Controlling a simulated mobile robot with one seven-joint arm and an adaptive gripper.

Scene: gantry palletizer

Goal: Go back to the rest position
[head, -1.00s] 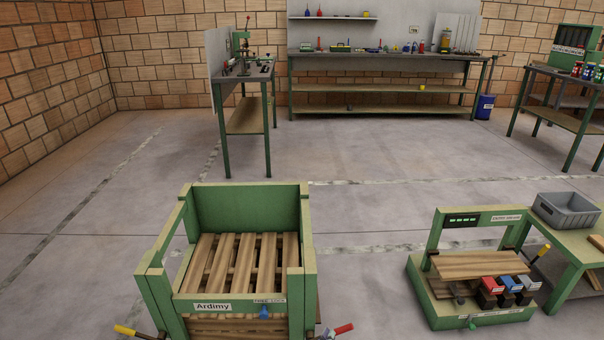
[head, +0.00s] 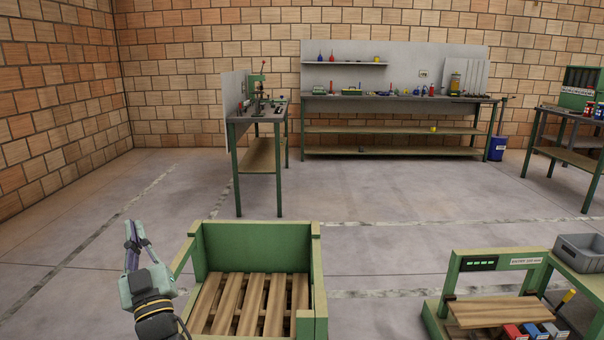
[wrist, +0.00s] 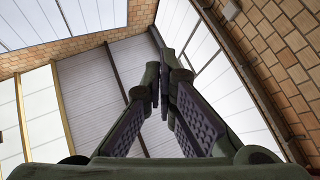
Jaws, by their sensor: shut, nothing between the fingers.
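My gripper (head: 133,236) shows at the lower left of the head view, raised and pointing up, to the left of the green pallet frame. In the wrist view its two fingers (wrist: 159,85) come together at the tips, with nothing between them. Behind the fingers the wrist view shows only the ceiling panels and brick wall.
The green frame (head: 256,231) holds a slatted wooden pallet (head: 245,305) at the bottom centre. A green station (head: 470,263) with planks stands at the lower right, beside a grey bin (head: 583,252). Workbenches (head: 395,99) stand along the back wall. The middle floor is clear.

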